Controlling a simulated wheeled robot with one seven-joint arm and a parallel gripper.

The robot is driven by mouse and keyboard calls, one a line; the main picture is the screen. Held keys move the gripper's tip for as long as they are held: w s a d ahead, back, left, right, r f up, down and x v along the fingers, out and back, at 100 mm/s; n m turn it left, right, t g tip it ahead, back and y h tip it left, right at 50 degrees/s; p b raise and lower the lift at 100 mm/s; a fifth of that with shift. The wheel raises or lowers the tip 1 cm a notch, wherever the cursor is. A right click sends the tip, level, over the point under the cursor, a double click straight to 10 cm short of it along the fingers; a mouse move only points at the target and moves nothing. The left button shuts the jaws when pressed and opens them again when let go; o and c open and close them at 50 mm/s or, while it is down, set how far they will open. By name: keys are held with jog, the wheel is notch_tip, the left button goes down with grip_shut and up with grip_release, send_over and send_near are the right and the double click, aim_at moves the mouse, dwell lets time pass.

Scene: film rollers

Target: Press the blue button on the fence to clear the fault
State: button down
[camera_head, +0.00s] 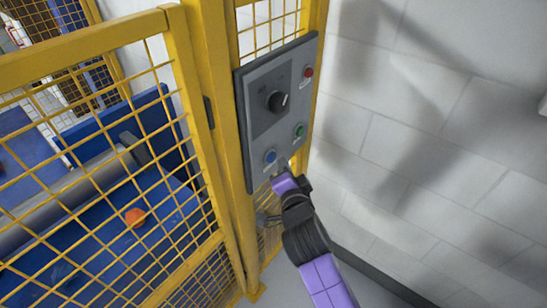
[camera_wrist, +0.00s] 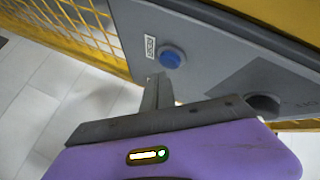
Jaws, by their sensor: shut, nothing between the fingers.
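The blue button (camera_head: 270,156) sits low on the left of a grey control panel (camera_head: 262,190) fixed to the yellow fence. In the wrist view the blue button (camera_wrist: 171,57) is just beyond my fingertips, beside a small white label. My gripper (camera_wrist: 160,78) is shut and empty, its fingers pointing at the panel near the button. A small gap seems to show between the tips and the button, but contact is hard to judge. In the head view my purple and black arm comes up from below, and my gripper (camera_head: 275,176) is just under the button.
The panel also holds a black rotary knob (camera_head: 277,101), a red button (camera_head: 308,72) and a green button (camera_head: 298,130). Yellow mesh fence (camera_head: 185,110) stands left, with a blue machine and roller behind it. A white block wall (camera_head: 420,130) is at the right.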

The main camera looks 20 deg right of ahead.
jog(key=shift+s+d+p, duration=0.35)
jog(key=shift+s+d, duration=0.4)
jog(key=shift+s, duration=0.25)
jog(key=shift+s+d+p, duration=0.35)
jog(key=shift+s+d, duration=0.35)
jog(key=shift+s, duration=0.3)
